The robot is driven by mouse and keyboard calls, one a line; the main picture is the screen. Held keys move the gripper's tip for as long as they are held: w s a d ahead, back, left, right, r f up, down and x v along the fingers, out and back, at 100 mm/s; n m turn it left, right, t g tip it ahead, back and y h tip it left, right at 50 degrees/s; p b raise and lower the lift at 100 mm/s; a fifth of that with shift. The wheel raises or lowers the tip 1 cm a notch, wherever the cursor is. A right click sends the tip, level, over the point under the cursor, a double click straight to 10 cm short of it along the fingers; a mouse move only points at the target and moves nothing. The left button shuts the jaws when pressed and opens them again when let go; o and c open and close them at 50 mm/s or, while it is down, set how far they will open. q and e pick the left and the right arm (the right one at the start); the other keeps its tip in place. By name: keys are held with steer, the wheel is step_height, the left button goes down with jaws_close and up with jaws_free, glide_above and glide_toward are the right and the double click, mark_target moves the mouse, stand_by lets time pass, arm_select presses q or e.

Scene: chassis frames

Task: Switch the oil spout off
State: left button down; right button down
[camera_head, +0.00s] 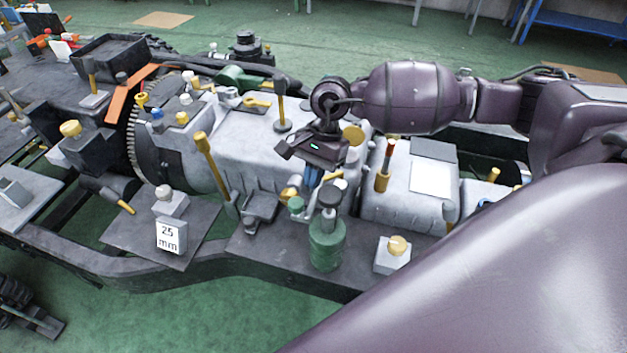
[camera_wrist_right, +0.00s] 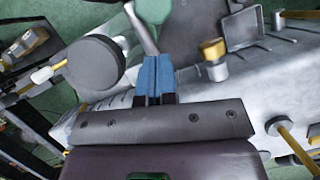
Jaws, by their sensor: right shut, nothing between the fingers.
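A green bottle-like can (camera_head: 326,246) with a dark top (camera_head: 330,196) stands on the dark ledge of the chassis frame. I cannot tell for sure whether it is the oil spout. My right gripper (camera_head: 313,178) points down just above and behind it. Its blue fingers (camera_wrist_right: 158,76) are together with nothing between them. In the wrist view a dark round cap (camera_wrist_right: 93,67) lies left of the fingers, and a thin silver lever (camera_wrist_right: 141,28) runs close to their tips. The contact there is hard to judge. My left gripper is not in view.
A silver engine block (camera_head: 240,135) with yellow-handled levers fills the middle. A yellow-topped knob (camera_head: 398,246) stands right of the can. A block marked 25 mm (camera_head: 170,236) sits to the left. Open green floor (camera_head: 200,320) shows in front.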

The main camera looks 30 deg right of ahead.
steer(key=shift+w+d, duration=0.2)
steer(key=shift+d, duration=0.15)
steer(key=shift+w+d+r, duration=0.2)
steer(key=shift+d+r, duration=0.25)
steer(key=shift+r, duration=0.15)
steer(key=shift+w+d+r, duration=0.2)
steer(key=shift+d+r, duration=0.2)
steer(key=shift+r, duration=0.2)
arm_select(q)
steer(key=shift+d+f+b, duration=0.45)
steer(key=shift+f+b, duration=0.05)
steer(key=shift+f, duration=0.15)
arm_select(e)
steer(key=v, duration=0.7)
steer(key=shift+a+r, duration=0.2)
steer(key=shift+r, duration=0.05)
steer(key=shift+s, duration=0.1)
